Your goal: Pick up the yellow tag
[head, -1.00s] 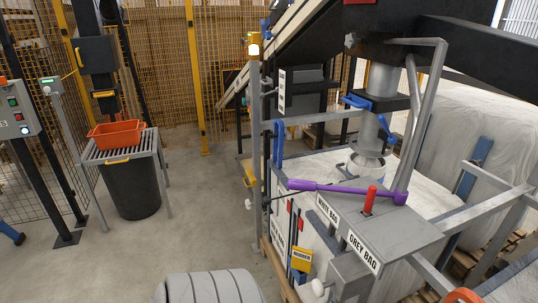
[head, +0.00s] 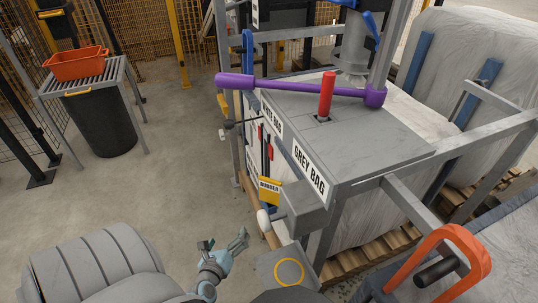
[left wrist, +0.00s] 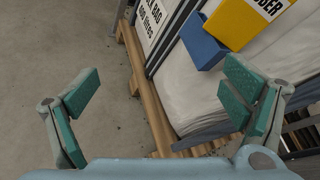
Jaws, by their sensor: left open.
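The yellow tag (head: 270,190) with dark lettering hangs at the lower front of the grey bag frame, below the GREY BAG sign. In the left wrist view the tag (left wrist: 243,22) shows at the top right, cut off by the picture edge, with a blue holder (left wrist: 203,42) at its lower left side. My left gripper (head: 225,240) is open and empty, lower and to the left of the tag. In the left wrist view its green-padded fingers (left wrist: 160,85) are wide apart, with floor and pallet edge beyond them. The tag is apart from both fingers. My right gripper is out of view.
A grey box (head: 300,208) juts out beside the tag. A purple lever (head: 300,90) and red handle (head: 326,95) sit on the frame top. An orange handle (head: 450,238) is at the lower right. The floor (head: 170,170) left of the frame is clear.

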